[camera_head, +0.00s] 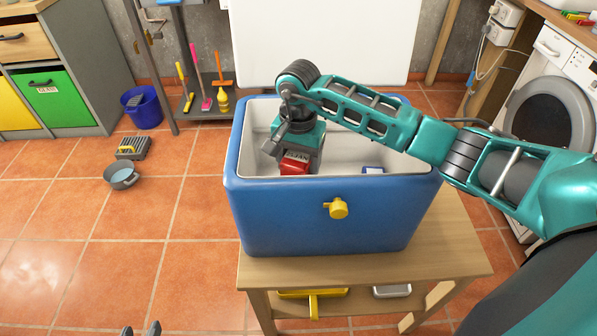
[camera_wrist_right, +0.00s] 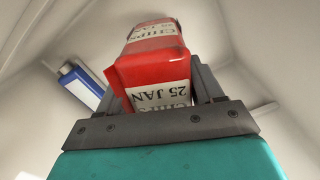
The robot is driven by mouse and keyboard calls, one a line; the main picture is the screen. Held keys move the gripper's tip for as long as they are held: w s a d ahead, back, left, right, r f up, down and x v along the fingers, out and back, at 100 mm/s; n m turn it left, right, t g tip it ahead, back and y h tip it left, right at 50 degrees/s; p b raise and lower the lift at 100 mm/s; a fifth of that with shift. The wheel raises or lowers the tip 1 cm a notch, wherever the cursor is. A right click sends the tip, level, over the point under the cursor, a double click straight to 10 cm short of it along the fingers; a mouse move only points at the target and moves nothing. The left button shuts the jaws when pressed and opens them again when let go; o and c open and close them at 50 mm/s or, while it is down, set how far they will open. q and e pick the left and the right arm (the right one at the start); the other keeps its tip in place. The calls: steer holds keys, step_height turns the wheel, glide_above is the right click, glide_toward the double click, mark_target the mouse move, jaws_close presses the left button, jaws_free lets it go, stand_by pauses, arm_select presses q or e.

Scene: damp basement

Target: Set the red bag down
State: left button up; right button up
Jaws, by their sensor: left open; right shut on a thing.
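The red bag (camera_head: 293,165), with a white label reading "CHIPS 25 JAN", is inside the open blue cooler box (camera_head: 285,222). My right gripper (camera_head: 299,156) reaches down into the cooler and is shut on the bag. In the right wrist view the bag (camera_wrist_right: 150,72) sits between the two dark fingers, with the white cooler interior around it. Whether the bag's underside touches the cooler floor cannot be told. My left gripper (camera_head: 141,329) shows only as two separated dark fingertips at the bottom edge; it is open and empty.
A blue-and-white item (camera_head: 373,171) lies in the cooler to the right of the bag; it also shows in the wrist view (camera_wrist_right: 80,86). The cooler stands on a wooden table (camera_head: 450,250), its white lid (camera_head: 325,40) raised behind. A grey pot (camera_head: 122,177) stands on the tiled floor.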

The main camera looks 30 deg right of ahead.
step_height(320, 180, down, 3)
steer(key=shift+r, duration=0.1)
steer(key=shift+f, duration=0.25)
steer(key=shift+r, duration=0.1)
steer(key=shift+f+b, duration=0.25)
steer(key=shift+b, duration=0.1)
steer(key=o, duration=1.3)
